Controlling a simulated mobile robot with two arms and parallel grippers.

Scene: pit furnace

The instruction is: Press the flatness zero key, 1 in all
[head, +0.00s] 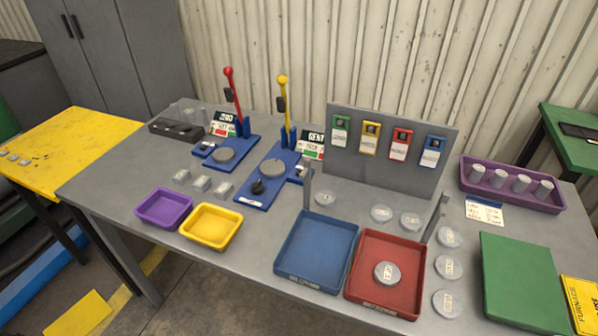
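Two blue gauge stands are on the grey table in the head view. The left stand (228,153) has a red-knobbed lever (231,82), a round grey plate and a display (223,124) with green and red patches. The right stand (270,174) has a yellow-knobbed lever (283,90), a round plate and a similar display (313,147). A small key box (205,148) sits at the left stand's left side, and another (299,173) is partly hidden at the right stand's right side. Lettering is too small to tell which key is flatness zero. Neither gripper is in view.
Purple (163,208) and yellow (210,228) trays lie at the front left. Blue (316,252) and red (385,275) trays are at front centre, the red one holding a disc. An upright grey board (390,180) with coloured tags stands behind. Several loose discs lie rightward.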

